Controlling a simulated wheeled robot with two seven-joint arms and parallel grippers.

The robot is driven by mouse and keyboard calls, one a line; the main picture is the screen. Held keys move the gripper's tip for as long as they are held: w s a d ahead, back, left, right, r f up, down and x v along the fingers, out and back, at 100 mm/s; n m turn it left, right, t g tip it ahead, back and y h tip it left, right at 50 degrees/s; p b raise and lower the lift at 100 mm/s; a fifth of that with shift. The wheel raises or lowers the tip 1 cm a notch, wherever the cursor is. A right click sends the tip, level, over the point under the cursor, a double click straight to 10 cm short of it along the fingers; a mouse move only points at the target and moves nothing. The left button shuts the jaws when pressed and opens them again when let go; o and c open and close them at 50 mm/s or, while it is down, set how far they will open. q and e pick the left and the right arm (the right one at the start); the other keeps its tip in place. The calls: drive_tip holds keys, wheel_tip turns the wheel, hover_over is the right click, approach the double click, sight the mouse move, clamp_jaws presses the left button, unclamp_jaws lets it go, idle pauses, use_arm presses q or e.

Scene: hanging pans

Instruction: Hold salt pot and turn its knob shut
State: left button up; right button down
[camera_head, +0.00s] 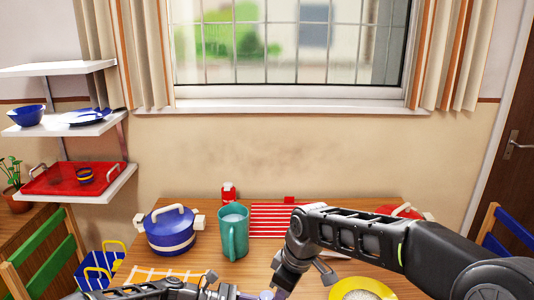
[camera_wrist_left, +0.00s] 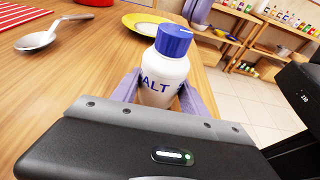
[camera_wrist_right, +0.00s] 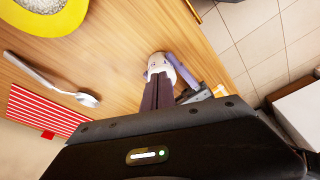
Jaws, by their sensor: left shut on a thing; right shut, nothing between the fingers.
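The salt pot (camera_wrist_left: 165,80) is white with the letters "ALT" in view and a blue knob (camera_wrist_left: 175,40) with a pale mark on top. My left gripper (camera_wrist_left: 158,92) is shut around its body, one finger on each side, and the pot stands roughly upright between them. In the right wrist view my right gripper (camera_wrist_right: 160,92) is shut and empty, its fingertips close to the pot (camera_wrist_right: 157,60). The fingers hide part of the pot there, and I cannot tell whether they touch it. In the head view both grippers are low at the front edge, mostly cut off.
A teal mug (camera_head: 233,235) and a blue lidded pot (camera_head: 168,232) stand on the table. A yellow-rimmed plate (camera_head: 362,291) lies at front right, also in the left wrist view (camera_wrist_left: 150,24). A spoon (camera_wrist_right: 55,80) lies near the red striped mat (camera_wrist_right: 38,110). Floor lies beyond the table edge.

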drive_tip(key=v, duration=0.3)
drive_tip(key=a+v, duration=0.1)
drive_tip(key=shift+w+r, duration=0.25)
drive_tip(key=shift+r, duration=0.15)
use_arm(q)
drive_tip(key=o, duration=1.5)
drive_tip(key=shift+a, duration=0.15)
drive_tip(key=v, duration=1.1)
drive_tip(key=shift+a+r, duration=0.15)
drive_tip(key=shift+a, duration=0.25)
drive_tip(key=shift+r, duration=0.1)
